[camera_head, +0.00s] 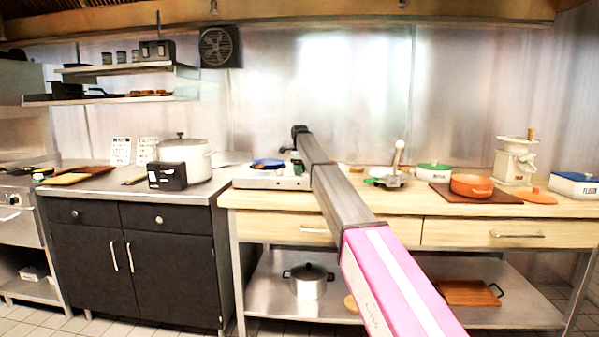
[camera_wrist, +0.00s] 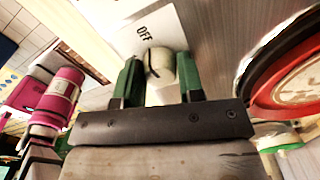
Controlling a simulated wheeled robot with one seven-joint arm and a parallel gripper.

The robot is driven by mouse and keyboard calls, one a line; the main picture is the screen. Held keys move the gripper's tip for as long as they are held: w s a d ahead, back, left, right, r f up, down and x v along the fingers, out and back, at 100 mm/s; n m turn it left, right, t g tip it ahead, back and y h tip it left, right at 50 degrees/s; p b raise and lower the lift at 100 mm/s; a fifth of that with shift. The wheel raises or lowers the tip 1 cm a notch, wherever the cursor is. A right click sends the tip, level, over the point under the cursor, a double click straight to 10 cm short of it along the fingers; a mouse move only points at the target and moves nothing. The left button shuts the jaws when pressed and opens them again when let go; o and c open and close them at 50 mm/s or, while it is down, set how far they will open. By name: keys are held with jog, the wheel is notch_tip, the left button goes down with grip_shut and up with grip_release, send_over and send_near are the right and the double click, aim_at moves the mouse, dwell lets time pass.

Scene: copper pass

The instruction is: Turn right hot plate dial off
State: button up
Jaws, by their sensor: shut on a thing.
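The hot plate (camera_head: 270,180) is a pale, low unit on the wooden counter, with a blue pan (camera_head: 267,163) on its left part. My arm crosses in front of its right end. In the wrist view, the pale round dial (camera_wrist: 160,65) sits on the hot plate's light panel (camera_wrist: 178,28), with a dark mark on the dial's face. The word OFF is printed beside it. My gripper (camera_wrist: 158,74) has its green fingers on both sides of the dial, shut on it. Which of the dials this is cannot be told from the wrist view alone.
A round red-rimmed thing (camera_wrist: 296,75) is close to the right finger in the wrist view. On the counter, an orange pot (camera_head: 472,186) and a green-and-white pot (camera_head: 433,171) stand to the right. A large steel pot (camera_head: 185,152) stands on the left cabinet.

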jog(key=shift+m, duration=0.6)
jog(key=o, duration=0.9)
notch_tip(320, 180, up, 11)
jog(key=shift+f, duration=0.1)
dwell(0.3)
